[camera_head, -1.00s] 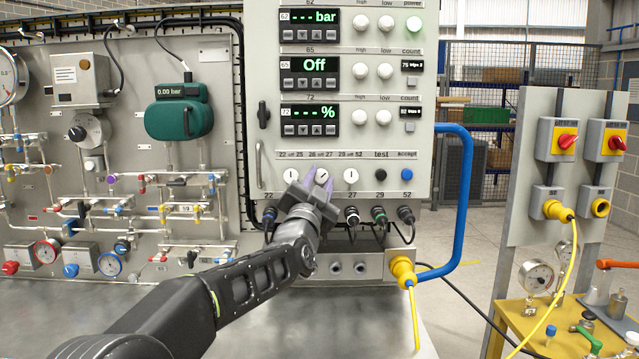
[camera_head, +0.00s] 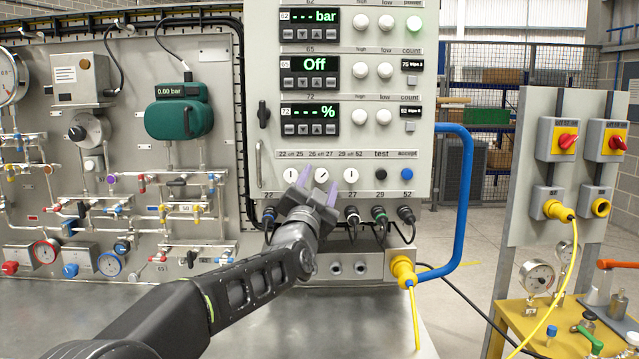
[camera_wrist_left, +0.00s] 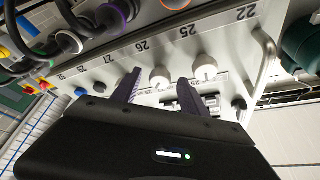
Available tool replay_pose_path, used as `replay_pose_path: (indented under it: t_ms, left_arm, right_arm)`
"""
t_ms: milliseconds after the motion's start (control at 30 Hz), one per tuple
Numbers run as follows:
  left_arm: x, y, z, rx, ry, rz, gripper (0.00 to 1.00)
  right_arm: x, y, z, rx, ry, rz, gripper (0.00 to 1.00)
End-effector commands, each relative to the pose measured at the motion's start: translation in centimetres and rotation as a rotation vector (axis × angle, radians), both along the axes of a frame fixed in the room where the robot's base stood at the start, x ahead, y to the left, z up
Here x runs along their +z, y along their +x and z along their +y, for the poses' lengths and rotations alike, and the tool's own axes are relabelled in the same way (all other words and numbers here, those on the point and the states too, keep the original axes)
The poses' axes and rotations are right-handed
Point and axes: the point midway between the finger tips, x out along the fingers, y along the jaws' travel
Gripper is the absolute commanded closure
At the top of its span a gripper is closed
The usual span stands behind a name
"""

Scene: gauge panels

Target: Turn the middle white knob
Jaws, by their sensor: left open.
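Three white knobs sit in a row on the lower part of the control panel. The middle white knob (camera_head: 321,174) has a dark pointer line set aslant. The left white knob (camera_head: 291,174) and the right white knob (camera_head: 350,175) have upright lines. My left gripper (camera_head: 319,182) is open, its purple-grey fingers tilted and just in front of and below the middle knob. In the left wrist view the middle knob (camera_wrist_left: 160,76) shows between the two finger ends, and the left knob (camera_wrist_left: 205,68) is outside them. I cannot tell whether a finger touches the middle knob. My right gripper is not in view.
A black button (camera_head: 381,174) and a blue button (camera_head: 406,174) are right of the knobs. Cable connectors (camera_head: 379,214) stick out below them. A blue pipe handle (camera_head: 466,190) runs along the panel's right side.

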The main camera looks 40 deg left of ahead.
Motion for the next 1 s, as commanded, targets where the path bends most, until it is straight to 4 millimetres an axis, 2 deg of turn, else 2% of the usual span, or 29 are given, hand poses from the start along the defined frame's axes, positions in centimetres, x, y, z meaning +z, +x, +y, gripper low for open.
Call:
replay_pose_path:
  t_ms: [200, 400, 1000]
  left_arm:
    - [-1.3, -3.1, -1.3, 0.000, 0.001, -0.001, 0.49]
    - [-2.1, -5.4, -2.4, 0.001, 0.000, -0.001, 0.49]
    - [-2.2, -5.8, -2.6, 0.000, 0.001, 0.000, 0.49]
  right_arm:
    - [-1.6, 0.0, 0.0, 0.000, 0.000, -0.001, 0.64]
    - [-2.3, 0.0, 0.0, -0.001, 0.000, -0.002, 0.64]
    - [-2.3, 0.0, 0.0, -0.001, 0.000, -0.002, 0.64]
